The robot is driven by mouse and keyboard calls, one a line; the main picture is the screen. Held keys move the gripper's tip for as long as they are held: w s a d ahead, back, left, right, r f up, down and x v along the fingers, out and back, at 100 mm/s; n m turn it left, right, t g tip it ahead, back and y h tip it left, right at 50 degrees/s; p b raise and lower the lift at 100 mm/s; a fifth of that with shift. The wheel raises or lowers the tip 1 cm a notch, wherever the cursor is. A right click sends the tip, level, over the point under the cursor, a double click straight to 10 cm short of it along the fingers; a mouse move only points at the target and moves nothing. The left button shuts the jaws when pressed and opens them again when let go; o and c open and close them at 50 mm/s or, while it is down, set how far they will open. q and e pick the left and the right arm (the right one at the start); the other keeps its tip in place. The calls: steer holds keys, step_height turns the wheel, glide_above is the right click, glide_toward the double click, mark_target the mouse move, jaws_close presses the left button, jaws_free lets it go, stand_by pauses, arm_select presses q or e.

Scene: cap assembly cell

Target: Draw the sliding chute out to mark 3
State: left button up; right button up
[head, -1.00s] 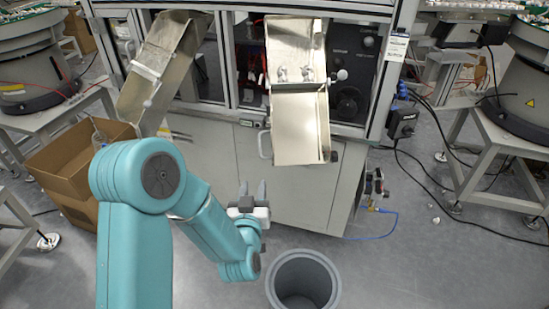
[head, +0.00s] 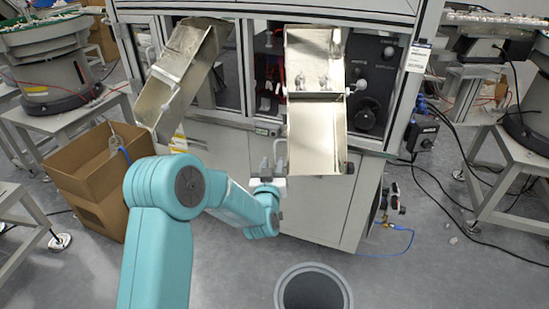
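The sliding chute is a pale metal trough in the middle of the machine front; its lower section (head: 317,140) slopes down below the upper section (head: 314,58). A pale handle (head: 279,146) shows on the left side of the lower section. My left gripper (head: 272,162) is just below and beside that handle, its two fingers apart. I cannot tell whether a finger touches the handle, as they overlap in the view. No numbered marks are legible on the chute. My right gripper is not in view.
A second metal chute (head: 178,75) slopes left above an open cardboard box (head: 90,160). A grey round bin (head: 313,270) stands on the floor below the middle chute. Small parts (head: 324,81) lie in the upper section.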

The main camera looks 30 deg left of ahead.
mark_target(275, 156)
arm_select(q)
steer(key=shift+x, duration=1.8)
steer(key=shift+c, duration=0.3)
jaws_close()
